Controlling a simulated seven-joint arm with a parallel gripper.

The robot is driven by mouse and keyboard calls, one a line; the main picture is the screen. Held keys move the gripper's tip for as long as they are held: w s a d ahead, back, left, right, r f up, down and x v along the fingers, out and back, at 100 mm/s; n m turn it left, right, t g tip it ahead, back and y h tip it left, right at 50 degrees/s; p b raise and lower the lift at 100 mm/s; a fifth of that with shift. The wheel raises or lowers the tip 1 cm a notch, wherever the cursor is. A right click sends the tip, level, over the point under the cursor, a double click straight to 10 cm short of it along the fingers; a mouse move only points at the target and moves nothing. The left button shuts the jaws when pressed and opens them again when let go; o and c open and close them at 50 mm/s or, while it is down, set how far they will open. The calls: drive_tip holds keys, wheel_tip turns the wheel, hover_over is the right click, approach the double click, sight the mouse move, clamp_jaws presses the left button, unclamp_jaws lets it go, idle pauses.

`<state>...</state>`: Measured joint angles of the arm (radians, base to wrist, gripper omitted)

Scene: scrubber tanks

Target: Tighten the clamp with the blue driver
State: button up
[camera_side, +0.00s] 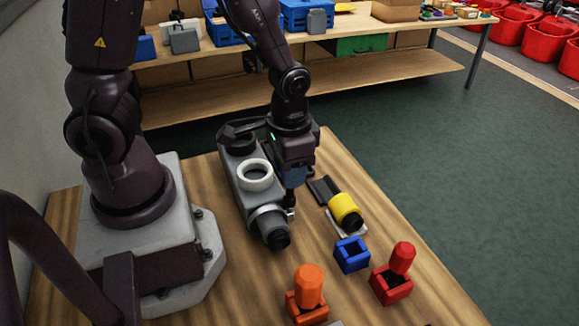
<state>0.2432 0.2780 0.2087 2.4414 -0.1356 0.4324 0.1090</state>
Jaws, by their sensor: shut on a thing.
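My gripper (295,172) points down at the right side of the grey scrubber tank and is shut on the blue driver (294,180). Only part of the blue handle shows below the jaws. The driver is about upright, and its dark shaft reaches down to the side of the silver clamp (266,215). The clamp is a metal band around the front neck of the tank (240,185), behind a black end cap. The tip is at or very near the clamp's screw; I cannot tell whether it is seated. The blue holder (352,255) stands empty.
An orange driver (308,285) and a red driver (402,258) stand in their holders at the front. A yellow cylinder (345,208) with a black end lies right of the tank. A white ring (255,175) sits on the tank. A shelf bench (400,70) stands behind.

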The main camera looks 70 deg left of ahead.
drive_tip(key=o, duration=0.5)
drive_tip(key=c, duration=0.5)
drive_tip(key=shift+f, duration=0.1)
drive_tip(key=shift+f, duration=0.85)
drive_tip(key=shift+c, duration=0.2)
drive_tip(key=m, duration=1)
drive_tip(key=shift+m, duration=0.4)
